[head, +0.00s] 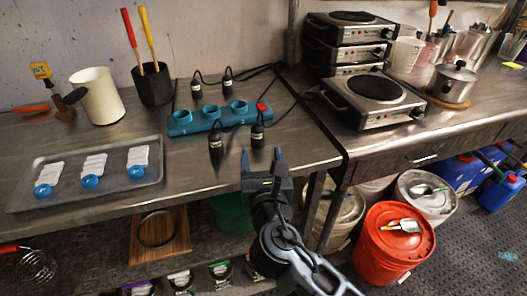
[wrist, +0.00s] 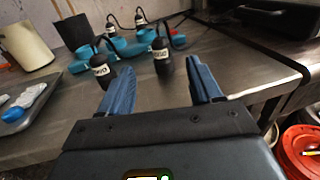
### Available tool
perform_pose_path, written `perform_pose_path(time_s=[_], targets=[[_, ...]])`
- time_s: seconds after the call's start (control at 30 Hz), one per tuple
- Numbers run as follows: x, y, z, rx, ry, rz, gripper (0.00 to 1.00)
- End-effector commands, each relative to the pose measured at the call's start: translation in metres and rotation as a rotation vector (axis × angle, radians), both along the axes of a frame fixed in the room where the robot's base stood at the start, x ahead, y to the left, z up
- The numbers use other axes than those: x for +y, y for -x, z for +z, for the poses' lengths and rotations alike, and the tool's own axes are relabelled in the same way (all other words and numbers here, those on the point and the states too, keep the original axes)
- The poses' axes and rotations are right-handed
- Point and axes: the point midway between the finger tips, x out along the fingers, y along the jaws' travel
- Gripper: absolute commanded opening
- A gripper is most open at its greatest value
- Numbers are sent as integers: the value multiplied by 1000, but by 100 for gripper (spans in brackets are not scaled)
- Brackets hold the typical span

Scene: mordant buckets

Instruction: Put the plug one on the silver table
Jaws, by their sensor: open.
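Several black plugs with white labels stand around a blue power strip (head: 190,127) on the left metal table (head: 190,185). Two are in front of the strip: a left front plug (head: 216,147) and a right front plug (head: 257,138). Two more, a back left plug (head: 196,91) and a back right plug (head: 228,86), stand behind it. The front pair also shows in the wrist view, left (wrist: 100,72) and right (wrist: 162,62). The label words are too small to read surely. My gripper (head: 262,156) is open and empty, just short of the right front plug.
A grey tray (head: 60,200) with white pieces and blue discs lies at left. A white pot (head: 98,97) and black tool holder (head: 152,86) stand behind. Black cords run behind the strip. An orange bucket (head: 393,243) stands below.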

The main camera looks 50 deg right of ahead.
Motion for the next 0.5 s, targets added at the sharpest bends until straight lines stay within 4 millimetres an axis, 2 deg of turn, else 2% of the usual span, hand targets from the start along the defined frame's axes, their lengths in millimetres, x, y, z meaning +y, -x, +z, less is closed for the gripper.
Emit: perform_pose_path(time_s=[0.3,0.37,0.5], targets=[[5,5,-2,-6,-17,8,64],[9,10,-9,-20,-62,29,64],[33,37,-41,-109,-328,120,64]])
